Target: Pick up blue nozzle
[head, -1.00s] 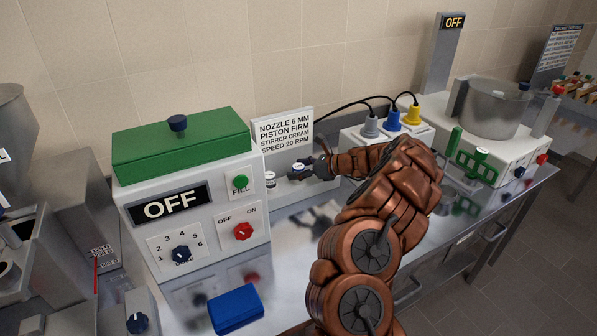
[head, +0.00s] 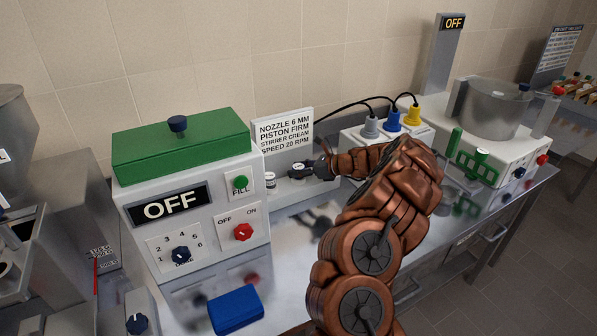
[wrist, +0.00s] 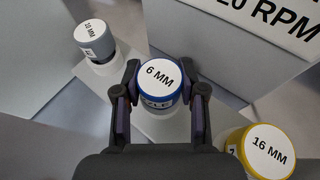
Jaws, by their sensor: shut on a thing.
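The blue nozzle (wrist: 159,86) has a white top marked 6 MM. In the wrist view it stands between the two fingers of my gripper (wrist: 160,100), which are shut on its sides. A pale block lies below the nozzle; I cannot tell whether they touch. In the head view my gripper (head: 309,168) is low in front of the white sign and mostly hides the blue nozzle. A grey nozzle (wrist: 96,40) marked 10 MM stands to the left, and a yellow nozzle (wrist: 263,155) marked 16 MM to the right.
A white sign (head: 284,132) reading NOZZLE 6 MM stands behind the nozzles. A white machine with a green lid (head: 180,142) stands close on the left. A white box with grey, blue and yellow plugs (head: 393,122) is on the right. A blue block (head: 236,308) lies in front.

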